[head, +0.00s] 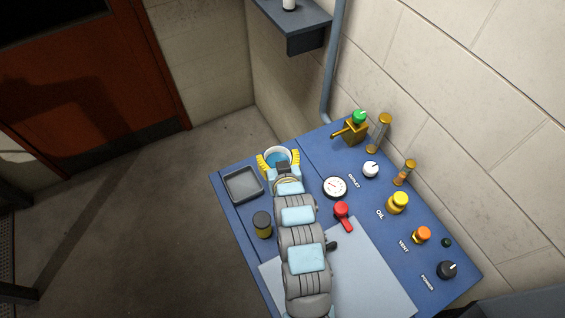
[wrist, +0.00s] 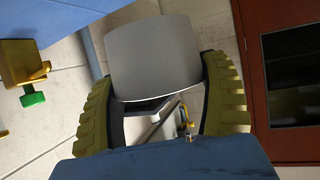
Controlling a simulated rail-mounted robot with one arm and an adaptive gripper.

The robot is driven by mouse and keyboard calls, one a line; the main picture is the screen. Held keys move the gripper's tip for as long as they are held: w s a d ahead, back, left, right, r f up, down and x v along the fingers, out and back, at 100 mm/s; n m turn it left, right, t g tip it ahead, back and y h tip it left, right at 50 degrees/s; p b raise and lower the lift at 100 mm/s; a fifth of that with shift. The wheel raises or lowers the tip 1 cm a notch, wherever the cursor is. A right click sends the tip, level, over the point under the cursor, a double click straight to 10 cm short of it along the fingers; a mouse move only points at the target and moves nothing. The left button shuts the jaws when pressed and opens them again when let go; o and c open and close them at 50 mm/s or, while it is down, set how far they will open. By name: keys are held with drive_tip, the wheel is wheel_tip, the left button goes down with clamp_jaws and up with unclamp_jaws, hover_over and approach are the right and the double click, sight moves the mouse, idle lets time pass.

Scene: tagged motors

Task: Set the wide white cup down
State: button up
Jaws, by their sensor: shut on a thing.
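The wide white cup (head: 270,152) is at the far left corner of the blue bench (head: 316,166), with its white rim and a bluish inside showing. In the wrist view the cup (wrist: 153,55) shows its plain pale side. My gripper (head: 278,161) is shut on the cup, with its yellow ribbed fingers on either side. They also flank the cup in the wrist view (wrist: 160,80). The cup's base is hidden in the head view, so I cannot tell whether it touches the bench.
A grey tray (head: 243,185) lies just left of the cup, and a dark, yellow-banded canister (head: 263,224) stands nearer. A gauge (head: 335,187), a red-handled valve (head: 343,214) and several knobs are on the right. A brass valve with a green knob (head: 358,117) stands at the back.

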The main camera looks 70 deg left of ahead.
sight(282, 157)
drive_tip(key=shift+w+a+f, duration=0.4)
drive_tip(key=shift+a+f, duration=0.05)
drive_tip(key=shift+f, duration=0.3)
drive_tip(key=shift+w+a+f, duration=0.4)
drive_tip(key=shift+a+f, duration=0.1)
drive_tip(key=shift+f, duration=0.2)
drive_tip(key=shift+w+a+f, duration=0.4)
drive_tip(key=shift+a+f, duration=0.05)
drive_tip(key=shift+f, duration=0.3)
wheel_tip(282, 157, down, 4)
drive_tip(key=shift+w+r, duration=0.1)
drive_tip(key=shift+r, duration=0.15)
drive_tip(key=shift+f+b, duration=0.15)
drive_tip(key=shift+b, duration=0.2)
drive_tip(key=o, duration=1.1)
drive_tip(key=shift+r, duration=0.2)
drive_tip(key=shift+r+p, duration=0.1)
drive_tip(key=shift+p, duration=0.25)
drive_tip(key=v, duration=0.7)
drive_tip(key=shift+w+d+r, duration=0.1)
drive_tip(key=shift+d, duration=0.3)
drive_tip(key=shift+v, duration=2)
